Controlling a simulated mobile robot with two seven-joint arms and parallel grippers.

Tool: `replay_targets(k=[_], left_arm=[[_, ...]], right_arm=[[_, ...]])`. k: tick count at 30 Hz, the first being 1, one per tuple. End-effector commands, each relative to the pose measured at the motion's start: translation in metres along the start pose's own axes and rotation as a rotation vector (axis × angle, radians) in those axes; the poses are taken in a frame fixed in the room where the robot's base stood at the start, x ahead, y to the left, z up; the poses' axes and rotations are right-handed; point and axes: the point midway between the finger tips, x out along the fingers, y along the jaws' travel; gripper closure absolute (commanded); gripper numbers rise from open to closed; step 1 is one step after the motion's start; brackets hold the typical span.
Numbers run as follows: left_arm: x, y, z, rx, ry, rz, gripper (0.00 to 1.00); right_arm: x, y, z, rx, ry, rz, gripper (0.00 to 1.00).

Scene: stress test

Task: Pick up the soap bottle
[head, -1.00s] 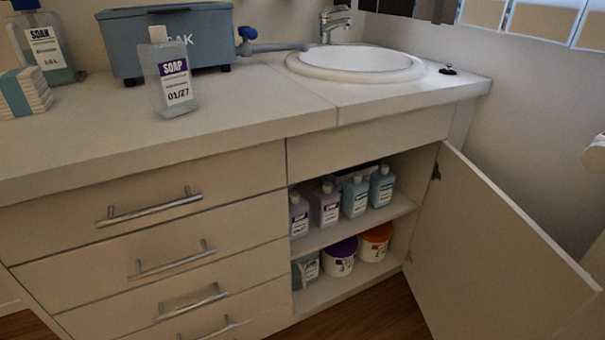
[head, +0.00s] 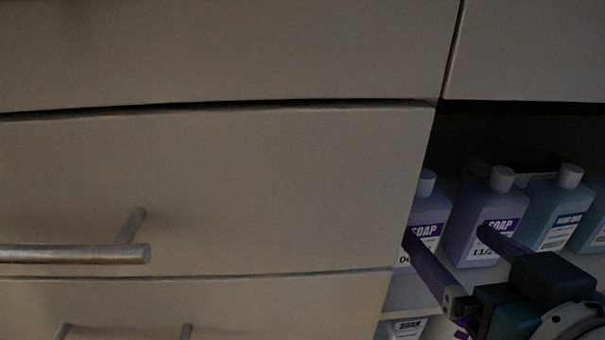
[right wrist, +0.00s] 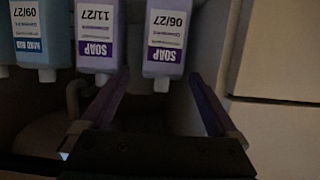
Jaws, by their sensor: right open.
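A purple soap bottle (head: 428,212) with a white cap stands on the upper shelf of the open cabinet, closest to the drawers. It also shows upside down in the right wrist view (right wrist: 165,38), with the label "SOAP" and 06/27. A second purple soap bottle (head: 487,218), labelled 11/27, stands beside it and shows in the right wrist view (right wrist: 96,38). My right gripper (head: 447,235) is open and empty, its fingers pointing at the shelf. In the right wrist view, the first bottle lies between the lines of the two fingers (right wrist: 160,90), beyond their tips. My left gripper is not in view.
Blue hand-wash bottles (head: 555,212) stand right of the soap bottles. The drawer front (head: 220,190) with its metal handle (head: 75,254) borders the opening on the left. Another container (head: 408,328) shows partly on the shelf below.

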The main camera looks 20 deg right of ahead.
Motion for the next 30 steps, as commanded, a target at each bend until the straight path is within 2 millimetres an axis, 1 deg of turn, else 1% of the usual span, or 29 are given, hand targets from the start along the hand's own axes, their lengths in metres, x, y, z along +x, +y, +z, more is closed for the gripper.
replay_targets(k=[1, 6, 13, 18, 21, 24, 30], left_arm=[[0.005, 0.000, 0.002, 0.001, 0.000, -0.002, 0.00], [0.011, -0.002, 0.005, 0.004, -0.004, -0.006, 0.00], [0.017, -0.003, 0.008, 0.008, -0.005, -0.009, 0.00], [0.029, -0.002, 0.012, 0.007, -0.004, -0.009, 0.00], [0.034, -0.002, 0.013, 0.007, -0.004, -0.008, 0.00], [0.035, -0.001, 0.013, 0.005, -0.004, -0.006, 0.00], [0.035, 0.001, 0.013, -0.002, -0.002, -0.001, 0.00]], right_arm=[[0.006, -0.001, 0.002, -0.001, 0.007, -0.006, 0.05], [0.030, -0.002, 0.000, -0.002, 0.010, -0.007, 0.05], [0.050, -0.001, 0.000, -0.003, 0.009, -0.006, 0.05], [0.078, -0.001, 0.001, -0.003, 0.010, -0.006, 0.05], [0.091, -0.002, 0.001, -0.002, 0.008, -0.006, 0.05], [0.097, -0.002, 0.000, -0.001, 0.005, -0.005, 0.05], [0.098, -0.002, -0.001, 0.000, 0.004, -0.005, 0.05]])
